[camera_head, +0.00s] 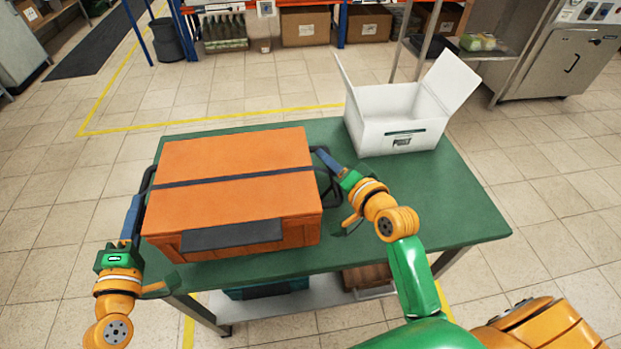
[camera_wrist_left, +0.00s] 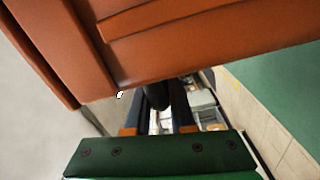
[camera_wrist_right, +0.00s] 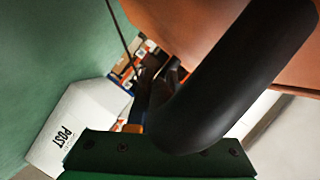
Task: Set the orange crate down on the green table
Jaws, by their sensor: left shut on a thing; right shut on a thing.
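The orange crate (camera_head: 235,160), closed and with a dark strap across its top, is over the left part of the green table (camera_head: 440,205). Whether its base touches the tabletop cannot be told. My left gripper (camera_head: 136,206) is shut on the black handle (camera_head: 147,182) at the crate's left side. My right gripper (camera_head: 321,153) is shut on the black handle at the right side, which shows large in the right wrist view (camera_wrist_right: 235,80). The crate's wall fills the top of the left wrist view (camera_wrist_left: 190,45). The crate's underside is hidden in the head view.
An open white box (camera_head: 400,120) stands at the table's back right. The tabletop to the right of the crate is clear. A brown box (camera_head: 367,276) and a teal container (camera_head: 265,288) sit below the table. Shelving with boxes (camera_head: 305,27) stands behind.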

